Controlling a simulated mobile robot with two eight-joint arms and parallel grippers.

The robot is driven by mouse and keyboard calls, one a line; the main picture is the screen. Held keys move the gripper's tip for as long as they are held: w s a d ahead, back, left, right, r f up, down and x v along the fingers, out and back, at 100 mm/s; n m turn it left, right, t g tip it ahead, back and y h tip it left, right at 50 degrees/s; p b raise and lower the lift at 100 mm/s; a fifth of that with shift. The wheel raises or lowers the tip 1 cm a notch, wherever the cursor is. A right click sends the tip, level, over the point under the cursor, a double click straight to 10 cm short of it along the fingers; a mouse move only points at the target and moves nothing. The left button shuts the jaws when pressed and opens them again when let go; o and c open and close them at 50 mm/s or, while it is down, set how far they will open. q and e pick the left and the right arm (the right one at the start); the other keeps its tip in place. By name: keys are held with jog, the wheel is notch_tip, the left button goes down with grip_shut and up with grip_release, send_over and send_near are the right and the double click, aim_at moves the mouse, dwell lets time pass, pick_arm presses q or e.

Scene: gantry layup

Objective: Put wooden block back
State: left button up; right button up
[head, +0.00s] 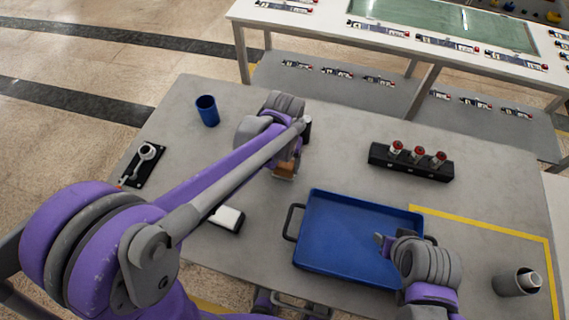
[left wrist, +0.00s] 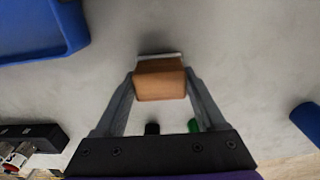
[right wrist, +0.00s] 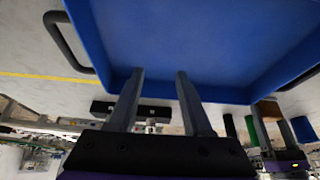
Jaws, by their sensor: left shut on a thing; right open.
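The wooden block (left wrist: 160,80) is an orange-brown block held between the two fingers of my left gripper (left wrist: 160,82) in the left wrist view. In the head view the block (head: 284,170) shows below my left gripper, over the grey table left of the blue tray. I cannot tell whether it touches the table. A thin pale strip (left wrist: 160,55) shows at the block's far edge. My right gripper (right wrist: 155,75) is open and empty, over the near right part of the blue tray (head: 318,198). The tray is empty where I can see it.
A blue cup (head: 207,110) and a black plate with a metal part (head: 146,164) are at the left. A white-topped block (head: 228,219) lies nearer. A black rack with red-topped pieces (head: 411,161) stands behind the tray. A grey cup (head: 517,282) is at the right.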

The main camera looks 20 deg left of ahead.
aim_at(284, 163)
pick_arm(q)
jog(key=shift+f, duration=0.2)
pick_arm(e)
jog(key=shift+f, duration=0.15)
pick_arm(q)
jog(key=o, duration=1.3)
jog(key=shift+r, duration=0.2)
pick_arm(e)
jog(key=shift+r, duration=0.2)
pick_arm(q)
notch_tip(284, 163, up, 12)
jog(key=p, duration=0.1)
pick_arm(e)
jog(key=shift+w+r, duration=0.15)
jog(key=shift+r, duration=0.5)
pick_arm(q)
jog(key=s+a+f+t, duration=0.1)
jog(key=s+a+f, duration=0.1)
jog(key=s, duration=0.3)
jog(key=s+a+f+t, duration=0.2)
jog(key=s+f, duration=0.1)
jog(key=s, duration=0.2)
jog(key=s+a+f+t, duration=0.2)
jog(key=s, duration=0.3)
jog(key=shift+a+f, duration=0.25)
jog(key=shift+a, duration=0.05)
